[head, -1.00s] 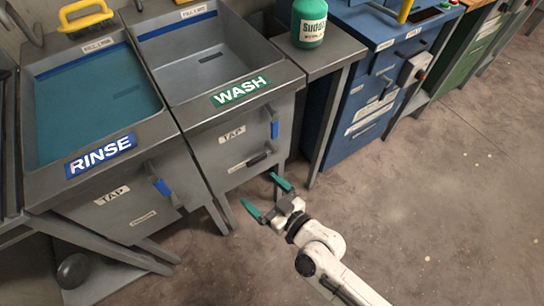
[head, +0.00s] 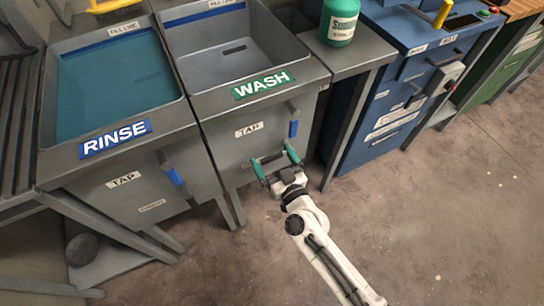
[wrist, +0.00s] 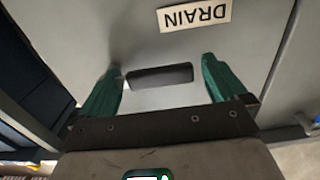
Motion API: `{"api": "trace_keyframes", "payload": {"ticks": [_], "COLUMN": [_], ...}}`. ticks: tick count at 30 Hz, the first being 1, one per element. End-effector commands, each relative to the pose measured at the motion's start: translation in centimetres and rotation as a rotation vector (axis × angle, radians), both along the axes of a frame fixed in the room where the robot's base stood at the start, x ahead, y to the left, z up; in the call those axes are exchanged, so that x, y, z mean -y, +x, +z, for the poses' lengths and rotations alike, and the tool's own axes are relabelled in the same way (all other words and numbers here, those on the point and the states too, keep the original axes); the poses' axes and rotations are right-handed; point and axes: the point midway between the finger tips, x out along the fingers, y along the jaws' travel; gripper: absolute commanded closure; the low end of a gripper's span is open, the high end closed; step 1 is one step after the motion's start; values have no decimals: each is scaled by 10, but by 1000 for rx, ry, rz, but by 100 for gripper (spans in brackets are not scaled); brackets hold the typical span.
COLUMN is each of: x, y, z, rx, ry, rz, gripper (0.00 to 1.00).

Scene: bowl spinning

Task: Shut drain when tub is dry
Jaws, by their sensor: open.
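The wash tub (head: 205,70) has bare grey walls and floor, with a dark slot in its floor and no water showing. Its WASH sign (head: 262,84) is green. My gripper (head: 275,160) is open in front of the tub's lower front panel. In the wrist view, a dark drain handle (wrist: 160,76) lies between the two green fingertips, under an upside-down DRAIN label (wrist: 194,15). I cannot tell whether the fingers touch it. The head view mostly hides this handle. Above it are a TAP label (head: 248,130) and a blue-ended tap lever (head: 293,128).
The rinse tub (head: 50,128) at the left holds blue water. A green soap bottle (head: 339,22) stands on the side shelf (head: 345,58). A blue cabinet (head: 372,130) is to the right. The floor (head: 440,220) at the right is clear.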

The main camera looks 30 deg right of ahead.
Motion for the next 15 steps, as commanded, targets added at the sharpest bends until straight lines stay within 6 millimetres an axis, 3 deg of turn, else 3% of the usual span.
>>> {"api": "trace_keyframes", "payload": {"ticks": [12, 15], "x": [0, 0], "y": [9, 9], "z": [0, 0], "rx": [-1, -1], "ry": [1, 1], "rz": [0, 0], "gripper": [1, 10]}}
